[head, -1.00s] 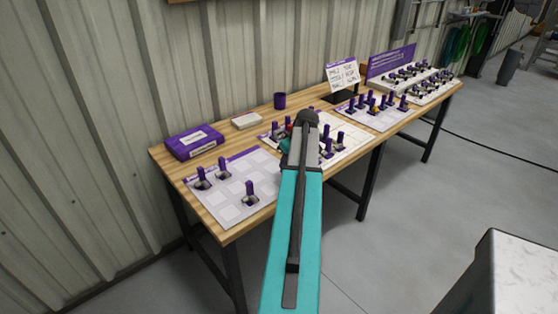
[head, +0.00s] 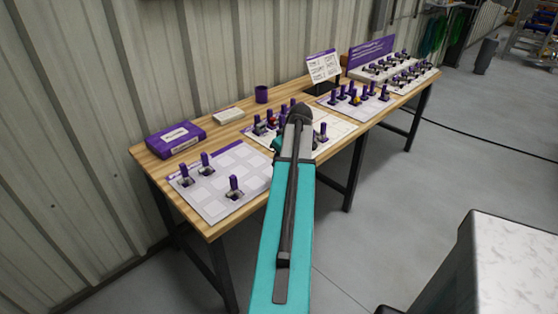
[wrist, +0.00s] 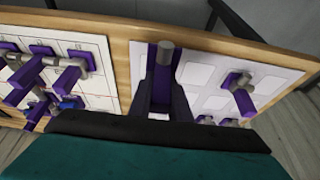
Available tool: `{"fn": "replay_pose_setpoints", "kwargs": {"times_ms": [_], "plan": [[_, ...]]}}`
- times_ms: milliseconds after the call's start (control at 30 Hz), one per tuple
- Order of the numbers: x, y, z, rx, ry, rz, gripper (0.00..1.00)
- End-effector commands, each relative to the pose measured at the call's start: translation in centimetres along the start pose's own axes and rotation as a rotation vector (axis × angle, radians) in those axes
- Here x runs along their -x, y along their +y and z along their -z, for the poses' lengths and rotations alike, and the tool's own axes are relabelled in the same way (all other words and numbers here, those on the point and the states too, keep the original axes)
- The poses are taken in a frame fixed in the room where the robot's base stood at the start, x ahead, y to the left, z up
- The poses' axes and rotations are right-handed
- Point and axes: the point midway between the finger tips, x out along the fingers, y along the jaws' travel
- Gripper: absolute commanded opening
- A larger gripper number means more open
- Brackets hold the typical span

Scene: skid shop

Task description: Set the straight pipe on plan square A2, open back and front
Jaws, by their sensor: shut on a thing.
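My gripper (wrist: 162,100) is shut on a piece with a purple grip and a grey pipe end, the straight pipe (wrist: 166,52). It is over the near part of the plan board (wrist: 205,72) in the wrist view; whether it touches cannot be told. The plan board (head: 238,164) lies at the left of the bench in the head view, with three purple-gripped pieces on it, such as one at its front (head: 234,187). Square labels are too small to read. In the head view my arm hides the gripper and the held piece.
A middle board (head: 338,130) with several purple-gripped pieces lies beside the plan board. A purple box (head: 175,140), a white box (head: 228,115) and a purple cup (head: 261,95) stand along the back. More pieces stand on a board (head: 372,104) farther right.

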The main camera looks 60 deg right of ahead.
Motion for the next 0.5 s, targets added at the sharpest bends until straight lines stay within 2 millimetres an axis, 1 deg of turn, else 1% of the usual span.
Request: {"fn": "replay_pose_setpoints", "kwargs": {"times_ms": [267, 367, 500], "plan": [[-0.1, -0.3, 0.3, 0.006, 0.000, 0.002, 0.00], [-0.4, -1.1, 1.1, 0.020, 0.000, 0.008, 0.00], [-1.0, -3.2, 3.0, 0.058, 0.001, 0.024, 0.00]]}}
